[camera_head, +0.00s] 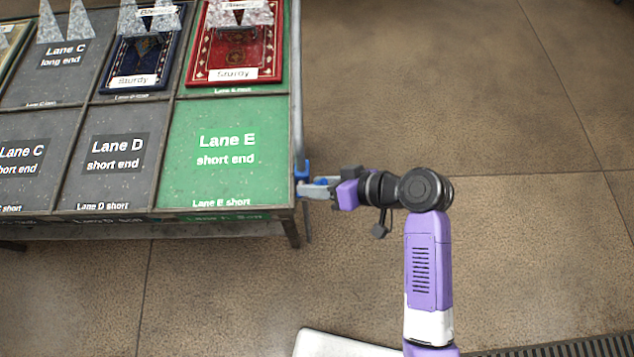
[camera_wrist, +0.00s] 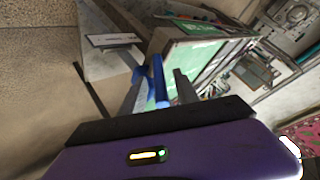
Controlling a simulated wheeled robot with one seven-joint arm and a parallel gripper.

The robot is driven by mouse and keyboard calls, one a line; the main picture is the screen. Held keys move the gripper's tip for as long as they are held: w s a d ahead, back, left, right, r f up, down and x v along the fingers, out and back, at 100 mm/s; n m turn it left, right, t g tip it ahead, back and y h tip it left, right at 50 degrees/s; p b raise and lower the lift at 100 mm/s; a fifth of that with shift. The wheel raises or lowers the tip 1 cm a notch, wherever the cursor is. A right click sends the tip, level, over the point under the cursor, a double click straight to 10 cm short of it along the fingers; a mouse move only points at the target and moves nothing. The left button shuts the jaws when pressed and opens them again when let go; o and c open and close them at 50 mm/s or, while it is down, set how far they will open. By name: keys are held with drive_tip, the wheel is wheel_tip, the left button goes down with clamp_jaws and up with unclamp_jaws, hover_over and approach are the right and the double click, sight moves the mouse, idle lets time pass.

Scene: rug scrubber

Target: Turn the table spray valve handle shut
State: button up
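The blue spray valve handle (camera_head: 301,172) is at the right edge of the table, by the near right corner. In the wrist view the blue handle (camera_wrist: 158,82) stands between the two fingers of my gripper (camera_wrist: 160,74). It is close to the left finger, and a narrow gap shows on the right finger's side. The fingers are apart, so my gripper is open around the handle. In the head view my gripper (camera_head: 312,189) reaches the table edge from the right and partly hides the handle. I cannot tell whether a finger touches it.
The table's green Lane E panel (camera_head: 205,180) lies just left of the handle. A thin upright metal pipe (camera_head: 298,90) runs along the table's right edge. Red (camera_head: 236,50) and blue (camera_head: 143,55) rugs lie farther back. The floor to the right is clear.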

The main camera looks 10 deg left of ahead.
drive_tip(key=v, duration=0.7)
drive_tip(key=shift+d+r+b, duration=0.2)
drive_tip(key=shift+d+b, duration=0.15)
